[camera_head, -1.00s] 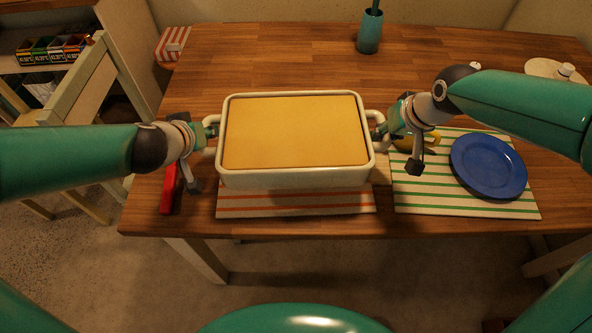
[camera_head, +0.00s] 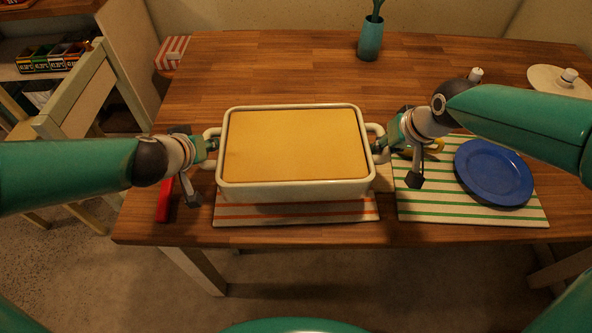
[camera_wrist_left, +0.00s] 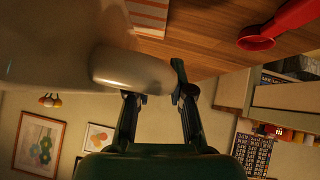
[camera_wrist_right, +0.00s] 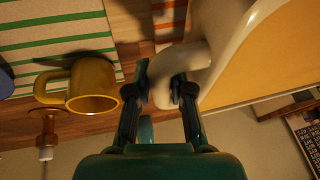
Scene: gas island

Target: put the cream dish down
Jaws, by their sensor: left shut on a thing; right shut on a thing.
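The cream dish (camera_head: 295,190) is a rectangular baking dish with a yellow-orange filling and a loop handle at each end. It looks level and appears held above the orange-striped mat (camera_head: 290,213). My left gripper (camera_head: 210,145) is shut on its left handle, which also shows in the left wrist view (camera_wrist_left: 130,72). My right gripper (camera_head: 378,147) is shut on its right handle, seen between the fingers in the right wrist view (camera_wrist_right: 172,75). The dish hides the back of the mat, and the gap under it is hard to judge.
A blue plate (camera_head: 493,172) lies on a green-striped mat (camera_head: 425,205) at right. A yellow mug (camera_wrist_right: 90,85) stands close beside my right gripper. A red utensil (camera_head: 165,200) lies left of the dish. A teal vase (camera_head: 371,38) stands behind; the table between is clear.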

